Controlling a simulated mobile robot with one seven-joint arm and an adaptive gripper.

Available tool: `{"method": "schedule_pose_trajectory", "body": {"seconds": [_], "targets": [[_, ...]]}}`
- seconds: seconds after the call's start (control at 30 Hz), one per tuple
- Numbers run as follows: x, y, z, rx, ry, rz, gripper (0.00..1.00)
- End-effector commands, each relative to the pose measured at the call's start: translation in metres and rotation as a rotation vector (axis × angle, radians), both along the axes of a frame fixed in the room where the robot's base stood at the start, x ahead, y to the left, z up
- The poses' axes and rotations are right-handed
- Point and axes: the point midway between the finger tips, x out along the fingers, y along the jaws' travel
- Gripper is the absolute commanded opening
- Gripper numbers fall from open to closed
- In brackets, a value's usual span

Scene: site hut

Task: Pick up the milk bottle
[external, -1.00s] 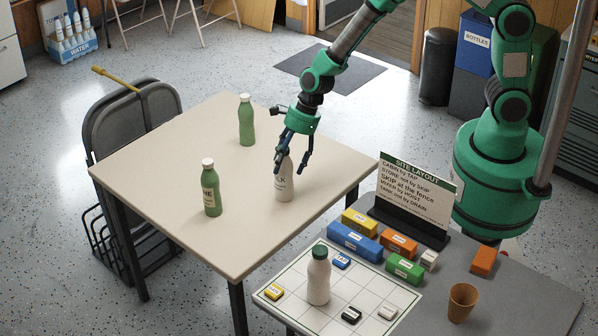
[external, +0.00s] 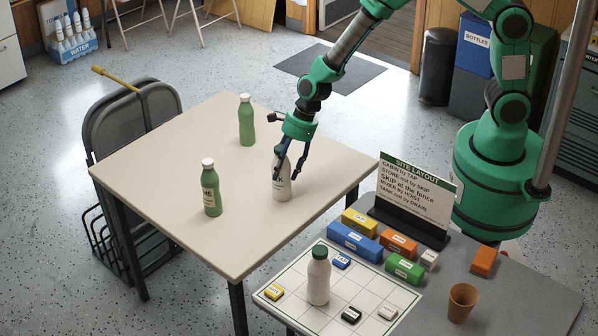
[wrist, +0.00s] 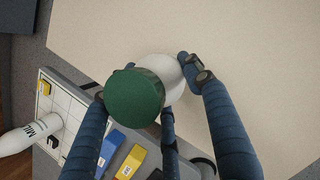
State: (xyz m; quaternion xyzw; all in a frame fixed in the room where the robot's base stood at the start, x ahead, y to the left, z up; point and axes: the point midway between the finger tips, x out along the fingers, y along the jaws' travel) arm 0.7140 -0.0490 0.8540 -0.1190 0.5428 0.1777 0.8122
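A white milk bottle (external: 283,190) with dark lettering stands on the beige table. In the wrist view its green cap (wrist: 135,97) is close to the camera, with white body beyond it. My gripper (external: 285,174) is around the upper body of this bottle, its dark blue fingers closed in against the sides. The cap and bottle hide part of the fingers' contact. A second white milk bottle (external: 318,283) with a green cap stands on the white grid board; it also shows at the left of the wrist view (wrist: 27,135).
Two green bottles, one at the back (external: 246,125) and one at the left (external: 211,194), stand on the beige table (external: 150,165). The grey table (external: 520,300) holds coloured labelled blocks, a sign (external: 418,195) and a brown cup (external: 462,302). The beige table's front is clear.

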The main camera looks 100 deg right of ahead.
Motion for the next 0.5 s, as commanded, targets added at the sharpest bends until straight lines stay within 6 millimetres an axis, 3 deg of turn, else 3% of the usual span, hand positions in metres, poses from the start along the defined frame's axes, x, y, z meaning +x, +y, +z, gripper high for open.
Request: {"method": "schedule_pose_trajectory", "body": {"seconds": [0.03,0.1,0.5], "targets": [[0.0000,0.0000,0.0000,0.000,0.000,0.000,0.23],[0.0005,-0.0001,0.0005,0.000,-0.001,0.000,0.14],[0.0005,0.0000,0.0058,0.000,-0.001,0.000,0.13]]}}
